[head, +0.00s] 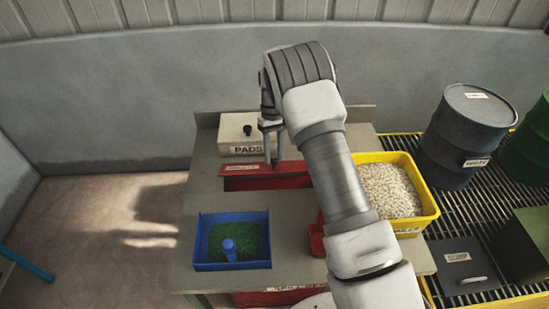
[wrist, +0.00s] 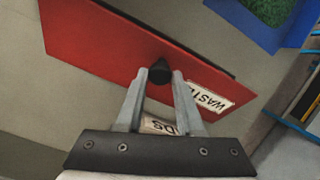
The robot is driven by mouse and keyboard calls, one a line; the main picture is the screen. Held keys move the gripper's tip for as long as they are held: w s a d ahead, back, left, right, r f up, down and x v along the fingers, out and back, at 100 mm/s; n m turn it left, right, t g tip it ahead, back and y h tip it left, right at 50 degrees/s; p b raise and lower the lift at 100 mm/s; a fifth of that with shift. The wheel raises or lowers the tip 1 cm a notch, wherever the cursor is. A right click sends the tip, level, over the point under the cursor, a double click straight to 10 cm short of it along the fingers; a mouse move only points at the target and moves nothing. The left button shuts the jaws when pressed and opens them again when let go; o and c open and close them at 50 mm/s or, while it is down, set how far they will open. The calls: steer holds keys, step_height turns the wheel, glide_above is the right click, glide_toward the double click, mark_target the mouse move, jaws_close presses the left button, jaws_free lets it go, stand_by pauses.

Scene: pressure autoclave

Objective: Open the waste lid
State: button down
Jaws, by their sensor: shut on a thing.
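The red waste lid (wrist: 112,50) is a flat panel with a white "WASTE" label (wrist: 209,95) and a small black knob (wrist: 159,72). In the wrist view my gripper (wrist: 162,78) is shut on the knob, one finger on each side. A dark strip shows along the lid's edge toward the blue bin; I cannot tell whether it is a gap or shadow.
A white pads box (head: 236,142) stands behind the lid. A blue bin (head: 205,252) with green granules and a blue knob is in front. A yellow tray (head: 429,211) of pale pellets is right, beside a dark drum (head: 467,135) on grating. My forearm crosses the bench's right side.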

steer(key=w, duration=0.3)
steer(key=shift+d+r, duration=0.1)
steer(key=shift+r, duration=0.25)
steer(key=c, duration=1.6)
jaws_free()
steer(key=shift+w+d, duration=0.1)
steer(key=shift+w, duration=0.8)
steer(key=c, duration=1.3)
jaws_free()
steer(key=shift+d, duration=0.1)
steer(key=o, duration=0.8)
steer(key=shift+s+a, duration=0.1)
steer(key=shift+a, duration=0.1)
steer(key=p+v, duration=0.2)
steer(key=v, duration=1)
step_height(320, 180, up, 5)
steer(key=p, duration=1)
glide_above(273, 141)
steer(key=w, duration=0.2)
steer(key=shift+s+r+p, duration=0.1)
steer(key=shift+r+p, duration=0.05)
steer(key=shift+p, duration=0.3)
